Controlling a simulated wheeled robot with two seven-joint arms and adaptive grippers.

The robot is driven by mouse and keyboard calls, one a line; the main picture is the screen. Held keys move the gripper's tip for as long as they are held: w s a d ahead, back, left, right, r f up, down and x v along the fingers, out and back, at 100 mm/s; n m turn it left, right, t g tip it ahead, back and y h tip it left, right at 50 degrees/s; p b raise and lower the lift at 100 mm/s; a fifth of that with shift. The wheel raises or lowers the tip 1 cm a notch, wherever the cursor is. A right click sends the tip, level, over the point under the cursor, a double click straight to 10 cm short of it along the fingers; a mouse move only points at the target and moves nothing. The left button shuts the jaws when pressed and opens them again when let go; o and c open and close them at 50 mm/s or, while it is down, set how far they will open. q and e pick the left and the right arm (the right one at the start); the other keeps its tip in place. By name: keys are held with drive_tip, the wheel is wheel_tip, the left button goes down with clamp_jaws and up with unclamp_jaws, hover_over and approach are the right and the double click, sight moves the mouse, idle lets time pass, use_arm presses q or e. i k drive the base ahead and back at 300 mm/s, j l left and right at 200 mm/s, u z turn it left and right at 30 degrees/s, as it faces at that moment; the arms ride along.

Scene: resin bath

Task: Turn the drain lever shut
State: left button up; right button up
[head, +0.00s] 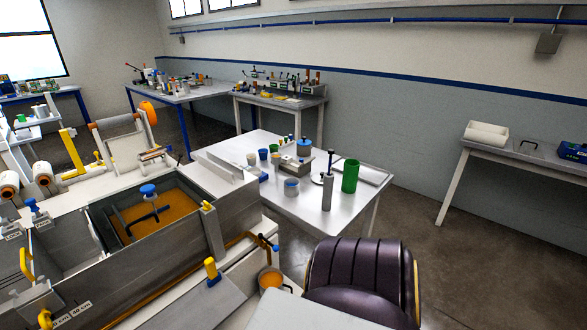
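The resin bath (213,235) is a grey metal tank at the lower left, with orange resin (165,205) in its open compartment. At the tank's right outer side, an orange-brown pipe (237,242) runs to a small fitting. What looks like the drain lever (265,241), a small yellow and dark part with a blue tip, sits there. It is too small to tell whether it is open or shut. Just below it is a cup (270,281) with orange contents. Neither of my grippers is in view.
A yellow-handled flat plate (190,308) lies in front of the bath. A metal table (330,205) behind holds cups, a green cylinder (350,176) and bottles. Floor is clear to the right.

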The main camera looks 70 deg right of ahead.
sight(275, 248)
drive_tip(key=j+z, duration=0.1)
drive_tip(key=z, duration=2)
